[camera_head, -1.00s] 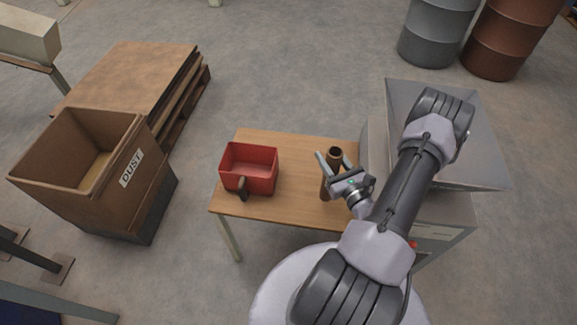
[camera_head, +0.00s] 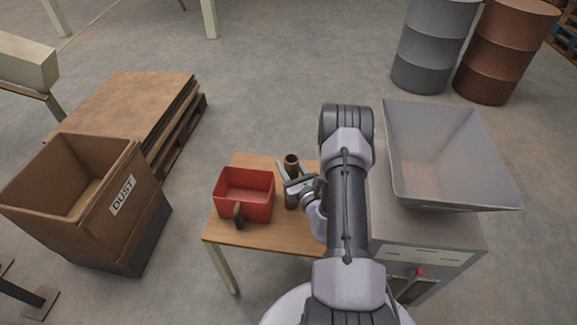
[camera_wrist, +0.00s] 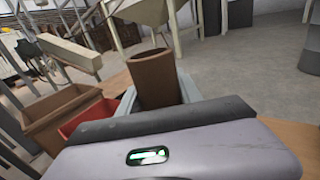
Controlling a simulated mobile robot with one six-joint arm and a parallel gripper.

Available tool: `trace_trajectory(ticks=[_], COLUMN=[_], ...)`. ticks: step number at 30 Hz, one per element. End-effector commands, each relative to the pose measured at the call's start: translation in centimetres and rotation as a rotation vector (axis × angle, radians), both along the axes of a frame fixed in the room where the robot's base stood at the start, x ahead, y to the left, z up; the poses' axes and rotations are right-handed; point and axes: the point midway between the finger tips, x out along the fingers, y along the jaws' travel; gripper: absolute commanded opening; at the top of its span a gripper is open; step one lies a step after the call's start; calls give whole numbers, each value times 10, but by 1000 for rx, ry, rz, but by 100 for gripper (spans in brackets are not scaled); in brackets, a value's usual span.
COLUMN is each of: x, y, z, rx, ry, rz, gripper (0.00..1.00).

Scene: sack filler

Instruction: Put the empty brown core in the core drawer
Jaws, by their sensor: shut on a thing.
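The brown core (camera_head: 291,162) is a hollow, upright tube with an open top. My gripper (camera_head: 287,172) is shut on it over the wooden table, just right of the red bin. In the wrist view the core (camera_wrist: 156,78) stands between the two grey fingers and leans slightly. I cannot tell whether its lower end touches the table. No drawer labelled for cores is identifiable in these frames.
A red bin (camera_head: 258,211) with a dark handle is on the table (camera_head: 222,232). A grey hopper machine (camera_head: 424,230) with a red knob stands at the right. A brown DUST box (camera_head: 145,225) stands at the left, near a board-topped pallet (camera_head: 130,100). Drums (camera_head: 428,60) stand behind.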

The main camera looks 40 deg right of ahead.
Motion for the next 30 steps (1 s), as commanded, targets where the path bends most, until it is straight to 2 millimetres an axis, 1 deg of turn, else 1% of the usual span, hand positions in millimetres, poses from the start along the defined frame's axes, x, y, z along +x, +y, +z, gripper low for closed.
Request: trace_trajectory(ticks=[2, 3, 6, 14, 17, 20, 27, 30], x=[0, 0, 0, 0, -2, -20, -78, -98], y=[0, 0, 0, 0, 0, 5, 21, 26], z=[-3, -3, -3, -2, 2, 1, 1, 1], rx=[0, 0, 0, 0, 1, 4, 5, 4], ry=[0, 0, 0, 0, 1, 3, 3, 2], rz=[0, 0, 0, 0, 0, -2, -4, -4], gripper=[0, 46, 64, 64, 64, 64, 64, 64])
